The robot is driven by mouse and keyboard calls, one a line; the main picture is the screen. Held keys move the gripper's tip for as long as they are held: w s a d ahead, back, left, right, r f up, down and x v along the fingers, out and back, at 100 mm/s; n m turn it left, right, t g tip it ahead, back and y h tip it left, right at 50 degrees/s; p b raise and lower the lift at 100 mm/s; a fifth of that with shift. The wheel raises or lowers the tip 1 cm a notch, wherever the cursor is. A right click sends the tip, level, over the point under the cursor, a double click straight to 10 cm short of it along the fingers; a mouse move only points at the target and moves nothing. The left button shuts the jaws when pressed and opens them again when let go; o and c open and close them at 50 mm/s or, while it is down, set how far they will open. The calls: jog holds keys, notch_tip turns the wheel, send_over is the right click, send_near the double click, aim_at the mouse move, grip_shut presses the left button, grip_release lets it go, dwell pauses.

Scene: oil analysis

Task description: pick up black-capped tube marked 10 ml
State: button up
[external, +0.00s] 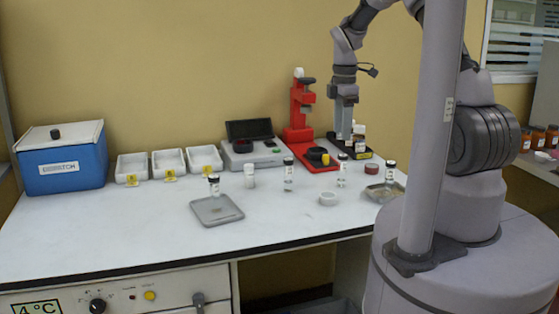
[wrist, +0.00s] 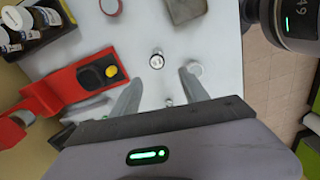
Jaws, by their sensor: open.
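Several black-capped tubes stand on the white bench. In the external view, one tube (external: 288,174) stands near the middle and another tube (external: 342,170) stands to its right, in front of the black rack. I cannot read any 10 ml marking. My gripper (external: 345,128) is above the back of the bench, pointing down. In the wrist view its open fingers (wrist: 161,82) hold nothing. A capped tube (wrist: 156,60) shows ahead between them, and a smaller one (wrist: 168,102) lower down.
A red stand (external: 300,108) and black rack (wrist: 40,35) with jars are close to my gripper. A white dish (external: 327,199), red lid (external: 371,168) and white-capped bottle (external: 249,175) are on the bench. A scale, white bins and blue box (external: 62,165) stand left; the front-left bench is clear.

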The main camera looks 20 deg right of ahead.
jog(key=b, duration=0.3)
send_near(342, 176)
jog(key=f, duration=0.3)
jog(key=w+f, duration=0.1)
jog(key=f, duration=0.1)
jog(key=shift+a+f, duration=0.15)
jog(key=shift+f, duration=0.05)
jog(key=f+b, duration=0.2)
jog(key=f, duration=0.1)
jog(key=d+f+b, duration=0.1)
jog(key=f, duration=0.1)
jog(key=shift+w+f, duration=0.15)
jog(key=shift+a, duration=0.1)
jog(key=shift+c, duration=1.3)
grip_shut()
